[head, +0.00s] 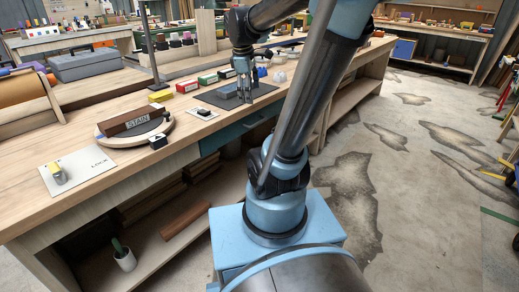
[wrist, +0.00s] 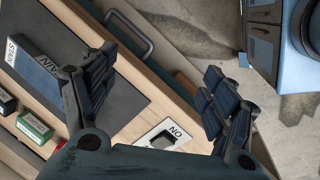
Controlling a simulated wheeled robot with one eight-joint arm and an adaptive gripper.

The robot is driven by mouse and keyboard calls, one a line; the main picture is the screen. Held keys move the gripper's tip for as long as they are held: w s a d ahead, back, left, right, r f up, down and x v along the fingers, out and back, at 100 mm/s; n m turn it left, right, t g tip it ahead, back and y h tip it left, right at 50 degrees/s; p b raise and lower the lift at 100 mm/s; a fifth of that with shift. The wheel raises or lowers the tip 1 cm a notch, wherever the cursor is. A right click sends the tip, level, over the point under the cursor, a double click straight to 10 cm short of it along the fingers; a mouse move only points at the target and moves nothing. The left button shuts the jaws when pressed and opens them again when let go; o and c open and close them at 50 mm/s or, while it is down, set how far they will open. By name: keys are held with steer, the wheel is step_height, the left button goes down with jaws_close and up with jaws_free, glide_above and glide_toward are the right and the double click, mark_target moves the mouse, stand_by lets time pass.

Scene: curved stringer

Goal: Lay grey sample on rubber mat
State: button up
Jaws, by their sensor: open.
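The grey sample (head: 228,92) lies on the dark rubber mat (head: 262,91) near the bench's front edge. My gripper (head: 243,94) points down over the mat, just right of the sample in the head view. In the wrist view my gripper (wrist: 158,66) has its fingers wide apart with nothing held between them. The sample is outside the fingers, left of the left one.
A small white plate with a dark switch (head: 203,113) sits by the mat's near edge. Yellow, red and green blocks (head: 208,79) line up left of the mat. A brown STAIN block (head: 132,121) rests on a round stand. A drawer handle (wrist: 130,32) projects from the bench front.

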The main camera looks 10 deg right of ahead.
steer(key=s+f+m+y, duration=0.1)
steer(key=s+f+m, duration=1.1)
steer(key=s, duration=0.6)
step_height(320, 180, down, 2)
steer(key=shift+s+a+f+y, duration=0.1)
steer(key=shift+s+a+y, duration=0.15)
steer(key=shift+y, duration=0.15)
steer(key=shift+w, duration=0.1)
